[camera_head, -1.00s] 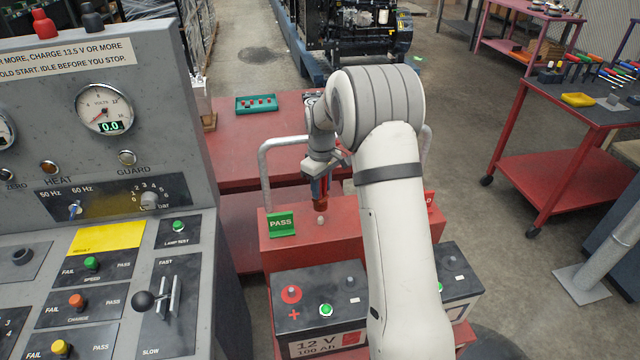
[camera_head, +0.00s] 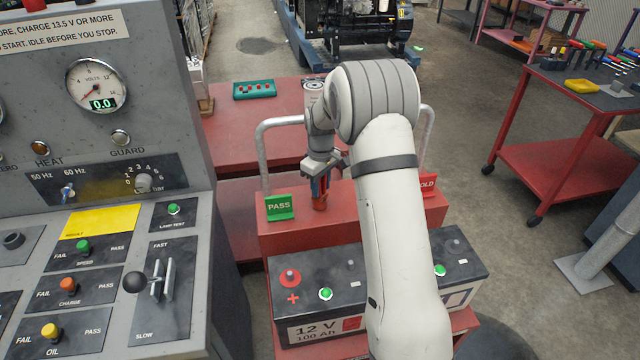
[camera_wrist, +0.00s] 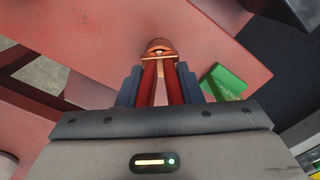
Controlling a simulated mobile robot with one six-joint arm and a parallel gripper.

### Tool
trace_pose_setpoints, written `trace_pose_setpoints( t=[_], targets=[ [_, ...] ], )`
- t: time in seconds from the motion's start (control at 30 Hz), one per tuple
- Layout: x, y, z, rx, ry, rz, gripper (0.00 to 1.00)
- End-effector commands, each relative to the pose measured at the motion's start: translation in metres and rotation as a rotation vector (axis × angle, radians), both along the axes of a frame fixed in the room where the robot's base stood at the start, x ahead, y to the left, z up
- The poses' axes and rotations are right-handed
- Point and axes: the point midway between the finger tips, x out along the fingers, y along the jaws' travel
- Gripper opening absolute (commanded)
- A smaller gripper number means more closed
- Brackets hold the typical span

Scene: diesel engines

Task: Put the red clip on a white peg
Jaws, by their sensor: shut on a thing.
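My gripper (camera_head: 321,178) is shut on the red clip (camera_head: 319,201) and holds it pointing down at the red battery trolley's upper ledge. In the wrist view the clip's red handles (camera_wrist: 173,85) lie between the blue-grey fingers, with its copper-coloured jaws (camera_wrist: 159,47) ahead, close over the red surface. The white peg that stood on this ledge beside the PASS sign is now hidden behind or under the clip. I cannot tell whether the clip touches or surrounds it.
A green PASS sign (camera_head: 279,207) stands just left of the clip, and a red HOLD sign (camera_head: 428,185) stands to the right, partly behind my arm. Batteries (camera_head: 318,275) sit in front. A grey handrail (camera_head: 262,150) rises behind at left. The control console (camera_head: 110,190) fills the left.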

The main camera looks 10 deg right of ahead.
Motion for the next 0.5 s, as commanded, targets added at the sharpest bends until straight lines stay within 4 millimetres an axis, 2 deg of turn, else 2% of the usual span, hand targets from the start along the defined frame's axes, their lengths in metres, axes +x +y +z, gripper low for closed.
trace_pose_setpoints(
  t=[0.23,0.27,0.5],
  targets=[
    [0.0003,0.0004,0.0004,0.0,-0.001,0.001,0.0],
    [0.0004,0.0005,0.0005,0.0,-0.001,0.001,0.35],
    [0.0002,0.0008,0.0002,0.0,-0.001,0.001,0.55]
  ],
)
